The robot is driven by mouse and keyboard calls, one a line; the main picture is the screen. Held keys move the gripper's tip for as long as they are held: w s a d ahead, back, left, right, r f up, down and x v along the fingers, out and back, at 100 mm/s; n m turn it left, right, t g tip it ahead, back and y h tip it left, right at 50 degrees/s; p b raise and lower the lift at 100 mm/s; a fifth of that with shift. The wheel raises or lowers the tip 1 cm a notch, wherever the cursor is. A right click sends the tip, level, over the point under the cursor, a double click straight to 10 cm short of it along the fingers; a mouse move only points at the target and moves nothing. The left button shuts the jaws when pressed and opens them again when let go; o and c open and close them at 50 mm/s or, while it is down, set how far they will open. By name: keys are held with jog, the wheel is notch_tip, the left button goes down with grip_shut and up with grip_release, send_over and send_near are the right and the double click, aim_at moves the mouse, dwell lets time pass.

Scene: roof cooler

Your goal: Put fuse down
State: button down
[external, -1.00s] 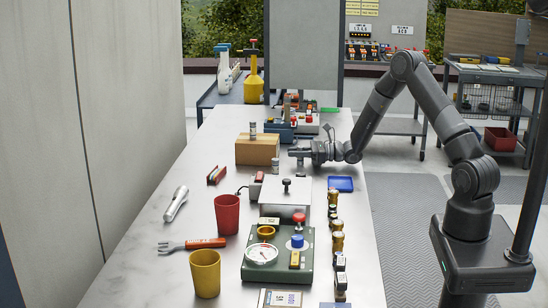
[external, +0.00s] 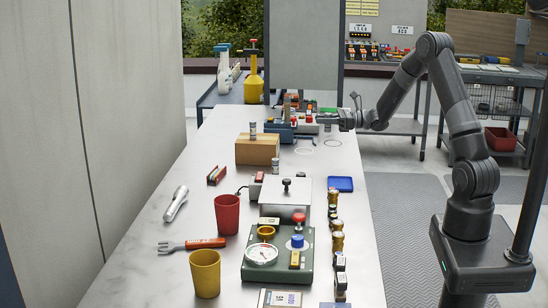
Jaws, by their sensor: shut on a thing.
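My gripper (external: 328,119) is above the right edge of the long pale table, near its far end. It is shut on a small grey cylinder, the fuse (external: 328,127), which is tiny and partly hidden by the fingers. The fuse appears upright and above the table top; I cannot tell how high. Another similar cylinder (external: 275,165) stands on the table in front of a cardboard box (external: 257,151). One more (external: 253,131) stands on top of that box.
Thin ring outlines (external: 333,143) mark the clear table below my gripper. A blue vise-like block (external: 281,132) and a panel with coloured knobs stand to the left. A blue tray (external: 340,184), a silver plate (external: 287,191) and a green scale (external: 278,255) are nearer the camera.

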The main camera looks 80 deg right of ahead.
jog(key=w+d+r+n+y, duration=0.1)
jog(key=w+d+r, duration=0.2)
jog(key=w+r, duration=0.15)
jog(key=w+d+r+y, duration=0.1)
jog(key=w+d+r, duration=0.1)
jog(key=w+r, duration=0.3)
send_over(265, 137)
notch_tip(265, 137, down, 8)
jog(key=shift+s+a, duration=0.1)
jog(key=shift+a, duration=0.05)
jog(key=shift+f, duration=2)
jog(key=shift+f, duration=0.1)
jog(key=c, duration=1.2)
grip_release()
jog(key=shift+c, duration=0.2)
